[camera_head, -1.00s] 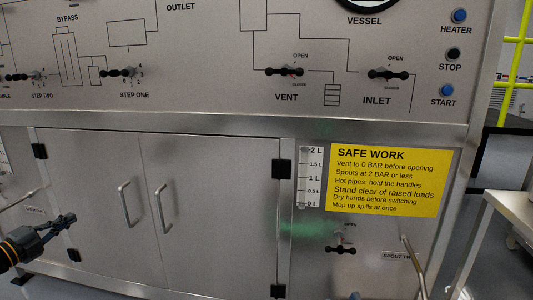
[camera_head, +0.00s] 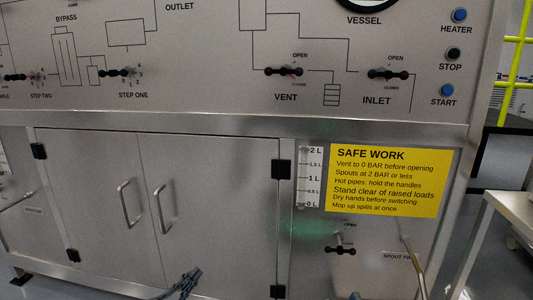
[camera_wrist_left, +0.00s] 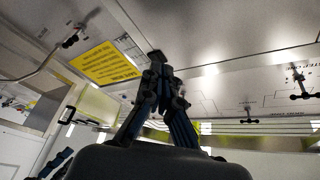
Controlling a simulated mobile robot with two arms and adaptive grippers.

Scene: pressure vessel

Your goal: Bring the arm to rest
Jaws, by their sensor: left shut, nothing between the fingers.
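My left gripper (camera_head: 190,276) is at the bottom of the head view, in front of the lower cabinet doors and clear of their handles. Its fingers are together and hold nothing. In the left wrist view the same gripper (camera_wrist_left: 160,62) points up toward the machine's panels, with its fingertips meeting. Most of my left arm is below the edge of the head view. My right gripper is not seen in the head view.
The steel cabinet has two door handles (camera_head: 126,206). To their right are a yellow safe work sign (camera_head: 388,180), a black valve handle (camera_head: 340,250) and a spout pipe (camera_head: 415,265). A metal table (camera_head: 510,205) stands at the right edge.

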